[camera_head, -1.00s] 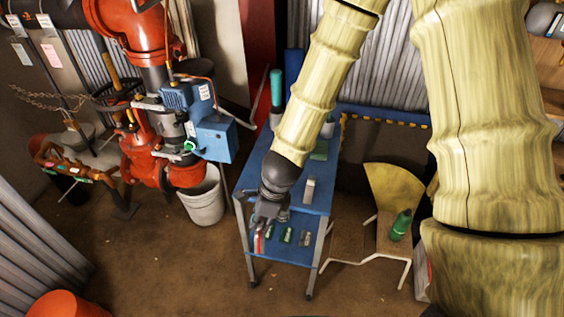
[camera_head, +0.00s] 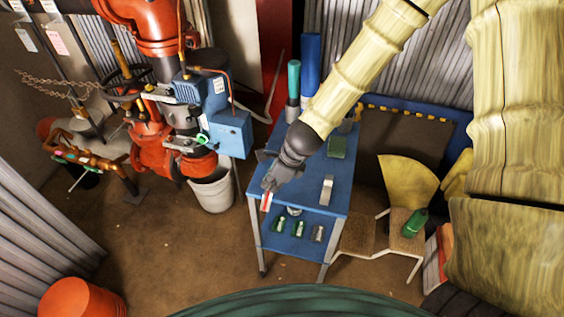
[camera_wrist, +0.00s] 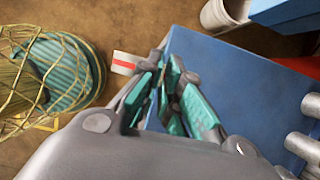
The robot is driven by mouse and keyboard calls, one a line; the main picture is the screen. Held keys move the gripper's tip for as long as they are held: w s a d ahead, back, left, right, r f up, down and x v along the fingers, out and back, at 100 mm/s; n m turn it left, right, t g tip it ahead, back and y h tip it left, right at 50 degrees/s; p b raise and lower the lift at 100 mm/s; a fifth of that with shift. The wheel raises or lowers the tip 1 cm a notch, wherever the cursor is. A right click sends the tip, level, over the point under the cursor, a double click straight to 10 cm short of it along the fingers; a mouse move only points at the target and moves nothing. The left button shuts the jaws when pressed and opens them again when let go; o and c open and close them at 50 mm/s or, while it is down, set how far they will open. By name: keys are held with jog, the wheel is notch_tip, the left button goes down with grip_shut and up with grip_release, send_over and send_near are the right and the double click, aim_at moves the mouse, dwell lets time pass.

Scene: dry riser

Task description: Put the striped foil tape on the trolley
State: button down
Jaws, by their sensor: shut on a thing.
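The striped foil tape (camera_head: 266,201), white with a red stripe, is held at the tips of my gripper (camera_head: 268,190). In the wrist view the tape (camera_wrist: 124,63) sticks out to the left of my gripper (camera_wrist: 160,85), whose teal-padded fingers are closed and hide part of it. The blue trolley (camera_head: 312,178) has a top and a lower shelf. My gripper is at the front left corner of its top. The tape appears just outside that edge. The blue trolley top also shows in the wrist view (camera_wrist: 215,85), right of the fingers.
A pale block (camera_head: 326,190), a green box (camera_head: 337,147) and upright cylinders (camera_head: 293,78) stand on the trolley top. Several small items (camera_head: 299,229) lie on the lower shelf. A white bucket (camera_head: 213,190) is left of the trolley; a chair (camera_head: 360,233) is right.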

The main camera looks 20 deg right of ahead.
jog(key=w+d+p, duration=0.1)
jog(key=w, duration=0.1)
jog(key=w+d+p, duration=0.1)
jog(key=w+d, duration=0.1)
jog(key=w, duration=0.1)
jog(key=w+d+f+p, duration=0.1)
jog(key=w, duration=0.2)
jog(key=shift+w+d, duration=0.15)
jog(key=shift+d, duration=0.15)
jog(key=shift+f+p, duration=0.85)
jog(key=shift+f, duration=0.9)
jog(key=c, duration=1.6)
grip_release()
jog(key=shift+d+r, duration=0.1)
jog(key=shift+r, duration=0.05)
jog(key=shift+b+v, duration=1.55)
jog(key=shift+v, duration=4.35)
